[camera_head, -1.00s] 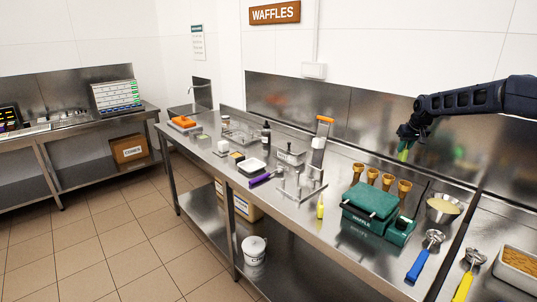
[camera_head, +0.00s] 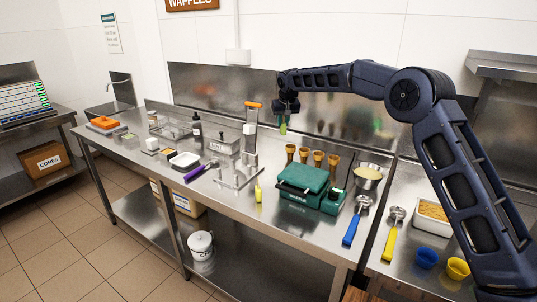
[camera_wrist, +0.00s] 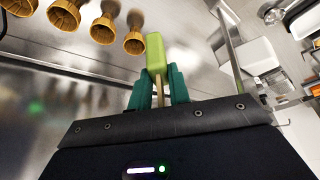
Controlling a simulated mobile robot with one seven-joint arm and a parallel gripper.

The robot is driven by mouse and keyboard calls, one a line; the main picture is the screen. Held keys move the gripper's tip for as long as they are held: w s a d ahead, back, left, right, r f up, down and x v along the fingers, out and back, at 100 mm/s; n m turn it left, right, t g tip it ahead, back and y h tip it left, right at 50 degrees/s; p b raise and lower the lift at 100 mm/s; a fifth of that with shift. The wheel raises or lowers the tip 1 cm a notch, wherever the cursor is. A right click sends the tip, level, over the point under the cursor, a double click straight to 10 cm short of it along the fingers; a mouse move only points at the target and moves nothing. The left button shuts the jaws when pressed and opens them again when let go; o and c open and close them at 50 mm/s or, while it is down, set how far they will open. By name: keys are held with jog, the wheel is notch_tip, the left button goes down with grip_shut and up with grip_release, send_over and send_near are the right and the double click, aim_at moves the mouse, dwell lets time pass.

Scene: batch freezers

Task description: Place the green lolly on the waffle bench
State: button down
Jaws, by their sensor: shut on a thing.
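The green lolly (camera_wrist: 155,52) is held by its stick between the two teal fingers of my gripper (camera_wrist: 159,88) in the wrist view. In the head view my gripper (camera_head: 285,112) hangs above the back of the bench, with the green lolly (camera_head: 283,127) below it. The steel waffle bench (camera_head: 232,213) runs under the WAFFLES sign (camera_head: 193,4). The lolly appears clear of the bench top, near the back wall and behind the cones.
Several waffle cones (camera_head: 318,158) stand right of the lolly. The green waffle maker (camera_head: 303,178), batter bowl (camera_head: 367,174) and blue-handled ladle (camera_head: 352,226) are to the right. A clear stand (camera_head: 238,178) and a tall orange-topped thing (camera_head: 251,125) are left. Bare bench shows at the front.

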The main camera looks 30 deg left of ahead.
notch_tip(320, 180, down, 17)
jog(key=shift+f, duration=0.15)
dwell(0.5)
jog(key=shift+f, duration=0.2)
jog(key=c, duration=1.3)
grip_release()
jog(key=shift+r, duration=0.1)
jog(key=v, duration=1.2)
